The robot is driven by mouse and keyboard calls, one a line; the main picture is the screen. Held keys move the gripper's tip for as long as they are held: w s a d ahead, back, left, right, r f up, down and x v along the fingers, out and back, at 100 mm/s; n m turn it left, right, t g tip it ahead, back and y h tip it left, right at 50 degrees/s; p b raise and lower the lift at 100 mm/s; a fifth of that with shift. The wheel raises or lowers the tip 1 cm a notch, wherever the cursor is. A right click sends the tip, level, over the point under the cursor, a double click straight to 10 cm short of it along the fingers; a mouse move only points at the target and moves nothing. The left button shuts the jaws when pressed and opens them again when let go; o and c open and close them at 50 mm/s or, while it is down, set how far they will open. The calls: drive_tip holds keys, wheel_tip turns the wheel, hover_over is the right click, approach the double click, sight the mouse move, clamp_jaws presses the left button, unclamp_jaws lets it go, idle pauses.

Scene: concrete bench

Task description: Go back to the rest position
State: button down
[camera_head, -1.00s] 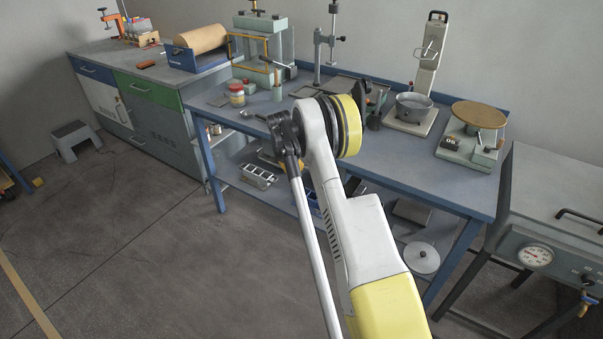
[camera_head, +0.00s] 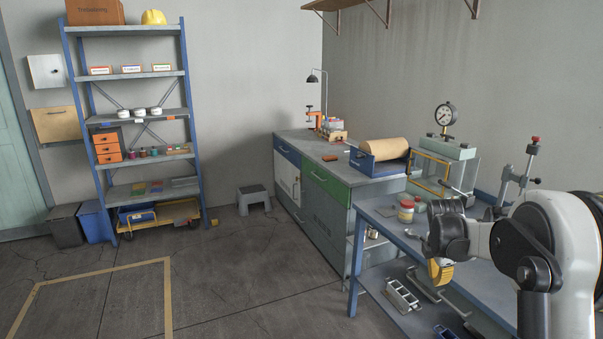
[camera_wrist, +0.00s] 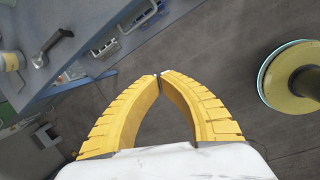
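My gripper (camera_wrist: 160,76) shows in the wrist view with two curved yellow fingers. Beyond the fingers are the grey floor and part of the blue bench (camera_wrist: 100,12). In the head view my arm is folded at the lower right, in front of the bench (camera_head: 392,230). A yellow part of my gripper (camera_head: 440,272) shows below the dark wrist joint; its fingertips cannot be made out there.
Jars (camera_head: 406,211) and a press (camera_head: 445,160) stand on the bench near my arm. Metal trays (camera_head: 402,295) lie on its lower shelf. A cabinet (camera_head: 325,195), a step stool (camera_head: 253,197) and a shelving rack (camera_head: 140,75) stand farther back.

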drive_tip(key=s+a+r+m+t, duration=0.2)
drive_tip(key=s+a+r+m, duration=0.6)
drive_tip(key=s+a+r, duration=0.6)
drive_tip(key=s+a+f+m+t+y, duration=0.1)
drive_tip(key=s+a+m, duration=0.2)
drive_tip(key=s, duration=0.6)
drive_tip(key=s+a+f+m+t+y, duration=0.1)
drive_tip(key=s+a+f+m, duration=0.1)
drive_tip(key=s+a+m, duration=0.2)
drive_tip(key=s+m, duration=0.3)
drive_tip(key=s, duration=0.2)
drive_tip(key=shift+s+a+t, duration=0.2)
drive_tip(key=shift+s+t, duration=0.05)
drive_tip(key=shift+t, duration=0.05)
